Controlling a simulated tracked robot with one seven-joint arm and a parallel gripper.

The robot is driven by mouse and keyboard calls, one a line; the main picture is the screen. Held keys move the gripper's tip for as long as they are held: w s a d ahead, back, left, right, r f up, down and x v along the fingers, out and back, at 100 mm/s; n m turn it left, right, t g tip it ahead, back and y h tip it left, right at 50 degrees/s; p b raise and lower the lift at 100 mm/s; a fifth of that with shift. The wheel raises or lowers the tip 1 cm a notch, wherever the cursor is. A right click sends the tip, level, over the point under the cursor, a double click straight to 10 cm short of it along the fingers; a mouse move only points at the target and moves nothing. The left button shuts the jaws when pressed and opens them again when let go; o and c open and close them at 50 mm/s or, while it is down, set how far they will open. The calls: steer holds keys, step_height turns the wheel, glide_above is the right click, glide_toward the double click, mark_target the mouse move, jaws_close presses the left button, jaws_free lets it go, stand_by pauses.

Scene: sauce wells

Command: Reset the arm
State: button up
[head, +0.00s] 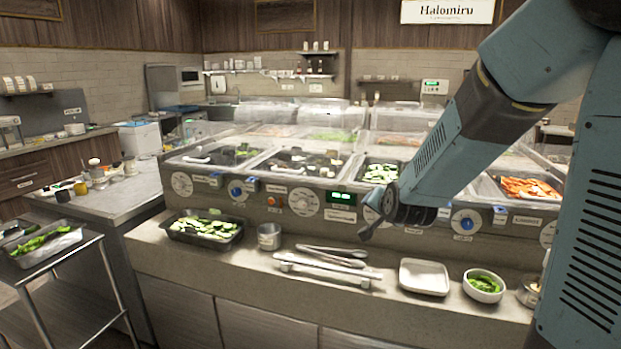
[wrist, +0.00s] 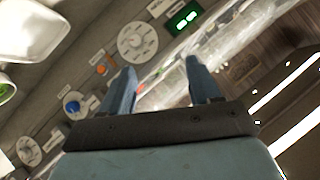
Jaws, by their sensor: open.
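My gripper (head: 370,222) hangs in front of the counter's control panel, right of the green display, above the front ledge. In the wrist view its two fingers (wrist: 161,72) stand apart with nothing between them. My blue-grey arm comes in from the right side of the head view and hides part of the wells behind it. The gripper is apart from the tongs and dishes on the ledge below.
On the front ledge are a black tray of green slices (head: 203,228), a metal cup (head: 269,236), tongs (head: 330,256), an empty white dish (head: 424,277) and a bowl of greens (head: 483,287). A cart (head: 72,259) stands at left.

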steer(key=s+d+r+n+g, duration=0.2)
steer(key=s+r, duration=0.1)
steer(key=s, duration=0.6)
steer(key=s+d+r+n+g, duration=0.2)
steer(key=s+r, duration=0.1)
steer(key=s, duration=0.7)
steer(key=s+d+r+n+g, duration=0.2)
steer(key=s+r, duration=0.1)
steer(key=s, duration=0.7)
steer(key=shift+s+n+g+h, duration=0.15)
steer(key=shift+n+g+h, duration=0.15)
steer(key=shift+n, duration=0.1)
